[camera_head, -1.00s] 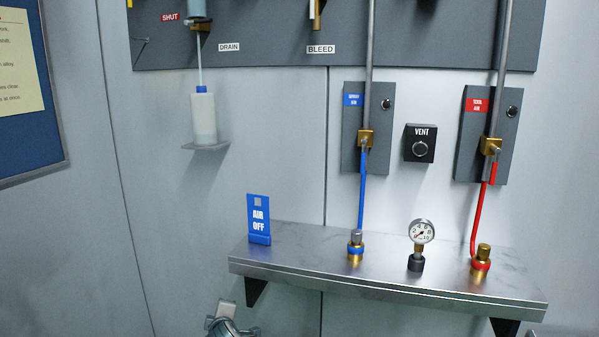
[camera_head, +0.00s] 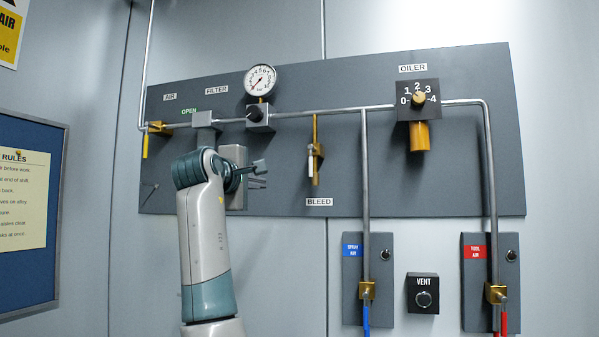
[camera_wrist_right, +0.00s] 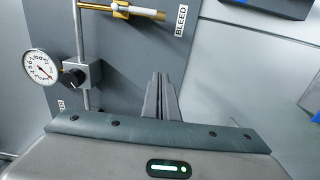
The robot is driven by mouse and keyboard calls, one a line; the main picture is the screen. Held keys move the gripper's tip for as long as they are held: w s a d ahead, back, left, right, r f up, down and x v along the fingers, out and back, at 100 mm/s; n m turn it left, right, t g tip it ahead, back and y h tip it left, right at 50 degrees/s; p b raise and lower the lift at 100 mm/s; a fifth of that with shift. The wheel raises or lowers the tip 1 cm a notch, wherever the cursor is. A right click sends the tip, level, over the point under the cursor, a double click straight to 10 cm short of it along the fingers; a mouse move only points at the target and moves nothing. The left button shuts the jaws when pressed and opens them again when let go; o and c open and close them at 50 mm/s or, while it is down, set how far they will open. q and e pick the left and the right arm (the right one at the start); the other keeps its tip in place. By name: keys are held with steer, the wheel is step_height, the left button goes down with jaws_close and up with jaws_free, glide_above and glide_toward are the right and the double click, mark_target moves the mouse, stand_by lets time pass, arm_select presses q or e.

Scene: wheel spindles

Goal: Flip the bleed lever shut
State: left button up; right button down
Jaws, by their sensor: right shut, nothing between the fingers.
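The bleed valve (camera_head: 315,150) is a brass fitting on a short drop pipe above the BLEED label (camera_head: 319,202). Its lever (camera_head: 312,168) hangs down roughly in line with the drop pipe. In the right wrist view the bleed valve (camera_wrist_right: 122,9) is at the top, its pale lever (camera_wrist_right: 147,14) pointing right, along the pipe. My right gripper (camera_head: 264,167) is left of the lever, apart from it, in front of the grey panel. Its fingers are together and empty, and they also show in the right wrist view (camera_wrist_right: 164,88). My left gripper is not in view.
A gauge (camera_head: 260,80) with a regulator block (camera_head: 259,117) is above my right gripper. The main pipe (camera_head: 340,111) crosses the panel (camera_head: 430,170). An oiler (camera_head: 417,100) is at right, and the VENT button (camera_head: 423,298) is below. The panel between lever and oiler is mostly clear.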

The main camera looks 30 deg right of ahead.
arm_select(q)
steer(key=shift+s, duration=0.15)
arm_select(e)
steer(key=s+r, duration=0.4)
steer(key=shift+d+r+m+g, duration=0.3)
steer(key=shift+r, duration=0.1)
